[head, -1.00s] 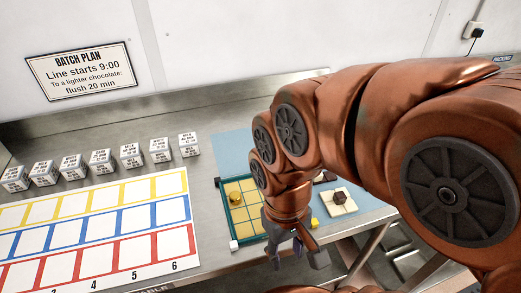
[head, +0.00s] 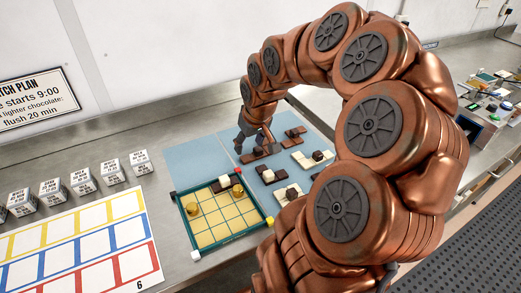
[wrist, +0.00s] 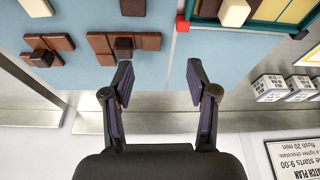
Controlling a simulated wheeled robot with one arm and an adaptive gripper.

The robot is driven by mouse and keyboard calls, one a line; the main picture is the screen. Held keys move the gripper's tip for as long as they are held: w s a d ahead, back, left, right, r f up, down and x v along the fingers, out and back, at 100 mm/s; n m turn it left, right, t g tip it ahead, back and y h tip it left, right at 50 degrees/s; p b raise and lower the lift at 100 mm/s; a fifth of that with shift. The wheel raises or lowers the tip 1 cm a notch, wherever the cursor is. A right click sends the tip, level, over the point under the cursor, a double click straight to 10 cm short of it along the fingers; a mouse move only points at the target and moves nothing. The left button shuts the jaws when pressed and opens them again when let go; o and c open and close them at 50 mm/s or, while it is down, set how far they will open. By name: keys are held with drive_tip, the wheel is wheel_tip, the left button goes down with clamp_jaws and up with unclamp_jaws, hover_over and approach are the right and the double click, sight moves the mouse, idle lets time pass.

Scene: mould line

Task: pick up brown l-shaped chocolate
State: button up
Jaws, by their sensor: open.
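Two brown chocolate pieces lie on the blue mat, each with a small darker cube on it. In the wrist view the nearer one (wrist: 150,41) looks L-shaped and lies just beyond my left fingertip; the other (wrist: 62,43) is farther left, its outline less clear. In the head view they show as one piece (head: 250,157) by my fingers and one (head: 295,132) to the right. My gripper (wrist: 160,76) is open and empty, its fingers apart. In the head view my gripper (head: 254,138) is above the mat's back edge, partly hiding the nearer piece.
A green-rimmed tray (head: 181,207) with yellow squares stands left of the chocolates. White labelled cubes (head: 112,172) and a coloured grid sheet (head: 143,200) are at left. The wall rises behind the bench.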

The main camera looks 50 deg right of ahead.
approach(258, 148)
drive_tip(key=f, duration=0.2)
drive_tip(key=shift+w+d+f+m+t+h+p, duration=0.15)
drive_tip(key=shift+w+f+m+t+p, duration=0.1)
drive_tip(key=shift+f, duration=0.2)
drive_tip(key=shift+w+d+f+m+t+h+p, duration=0.15)
drive_tip(key=shift+f+p, duration=0.1)
drive_tip(key=shift+f, duration=0.2)
drive_tip(key=shift+w+a+f+p, duration=0.1)
drive_tip(key=shift+w+f+p, duration=0.1)
drive_tip(key=shift+f+p, duration=0.4)
drive_tip(key=shift+w+a+f+p, duration=0.15)
drive_tip(key=shift+f+p, duration=0.2)
drive_tip(key=shift+f, duration=0.45)
drive_tip(key=shift+x, duration=1.25)
drive_tip(key=shift+d, duration=0.1)
drive_tip(key=shift+r, duration=0.1)
clamp_jaws()
